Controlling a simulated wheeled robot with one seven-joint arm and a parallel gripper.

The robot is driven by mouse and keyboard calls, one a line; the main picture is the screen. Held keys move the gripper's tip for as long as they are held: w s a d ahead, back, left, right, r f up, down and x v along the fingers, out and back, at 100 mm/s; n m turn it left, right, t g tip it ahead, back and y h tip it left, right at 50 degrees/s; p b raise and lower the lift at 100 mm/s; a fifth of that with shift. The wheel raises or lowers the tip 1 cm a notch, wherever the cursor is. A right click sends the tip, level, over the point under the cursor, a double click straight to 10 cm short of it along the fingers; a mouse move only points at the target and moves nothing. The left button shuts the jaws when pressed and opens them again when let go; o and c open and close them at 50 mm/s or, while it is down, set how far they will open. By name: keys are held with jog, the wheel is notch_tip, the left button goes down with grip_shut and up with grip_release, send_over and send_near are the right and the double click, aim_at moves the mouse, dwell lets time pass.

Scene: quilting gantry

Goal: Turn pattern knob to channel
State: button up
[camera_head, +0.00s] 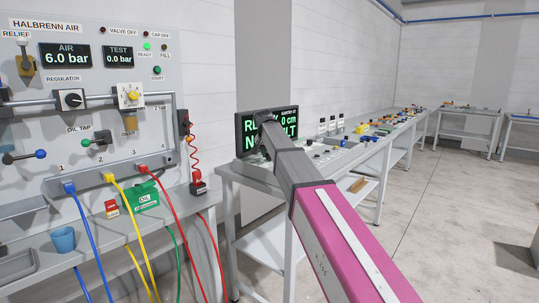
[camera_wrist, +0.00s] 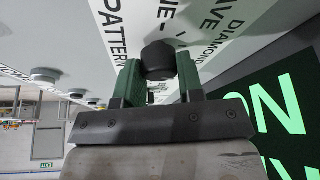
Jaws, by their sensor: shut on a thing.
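The pattern knob (camera_wrist: 158,57), black and round, shows in the wrist view on a white label plate. The plate carries the words PATTERN and DIAMOND and parts of other words; I cannot read the word channel on it. My gripper (camera_wrist: 159,68) has green fingers, one on each side of the knob, and is shut on it. Which mark the knob points to cannot be seen. In the head view my arm reaches to the console by the dark screen (camera_head: 291,128), and it hides the knob and the fingers.
The screen with green letters (camera_wrist: 278,112) is close on the right in the wrist view. Several other grey knobs (camera_wrist: 45,74) stand at left. An air panel (camera_head: 107,69) with hoses is at left in the head view.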

jog(key=shift+a+m+g+h, duration=0.1)
jog(key=shift+m+g+h, duration=0.45)
jog(key=shift+m, duration=1.35)
